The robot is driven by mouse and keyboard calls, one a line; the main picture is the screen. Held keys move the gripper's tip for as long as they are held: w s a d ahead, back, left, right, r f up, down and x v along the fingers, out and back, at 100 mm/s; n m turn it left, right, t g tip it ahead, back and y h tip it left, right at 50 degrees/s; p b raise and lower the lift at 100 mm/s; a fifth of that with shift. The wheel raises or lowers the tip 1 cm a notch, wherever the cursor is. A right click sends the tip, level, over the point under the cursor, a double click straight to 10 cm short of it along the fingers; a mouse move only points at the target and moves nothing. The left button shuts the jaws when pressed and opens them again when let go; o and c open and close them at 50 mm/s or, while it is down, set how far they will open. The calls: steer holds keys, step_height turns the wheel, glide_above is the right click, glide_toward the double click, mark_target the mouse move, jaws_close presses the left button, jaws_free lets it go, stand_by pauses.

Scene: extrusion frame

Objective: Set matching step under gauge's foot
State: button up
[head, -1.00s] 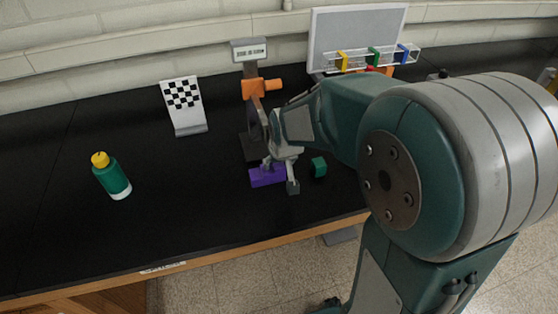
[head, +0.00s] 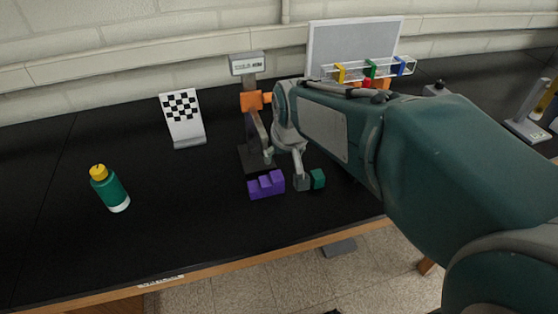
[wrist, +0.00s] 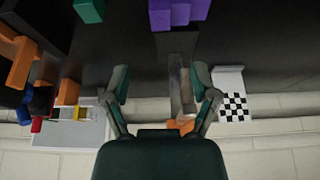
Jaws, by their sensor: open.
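The gauge (head: 247,64) stands upright with a display on top, an orange clamp (head: 252,101) on its column and a dark base. Its foot is hidden behind my gripper, so I cannot tell what it rests on. A purple stepped block (head: 265,184) lies on the bench just in front of the base; it also shows at the top of the wrist view (wrist: 178,12). My gripper (head: 286,168) is open and empty, beside the gauge column and behind the purple block. In the wrist view the fingers (wrist: 160,85) are spread, with the column between them in the picture.
A small green block (head: 318,179) sits right of the purple one. A clear rack (head: 368,69) with yellow, green and blue clips stands behind, before a grey panel. A green bottle (head: 111,190) and checkered stand (head: 184,120) are left.

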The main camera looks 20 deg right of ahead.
steer(key=s+r+t, duration=0.1)
steer(key=s+r, duration=0.1)
steer(key=s, duration=1.4)
steer(key=shift+s, duration=0.3)
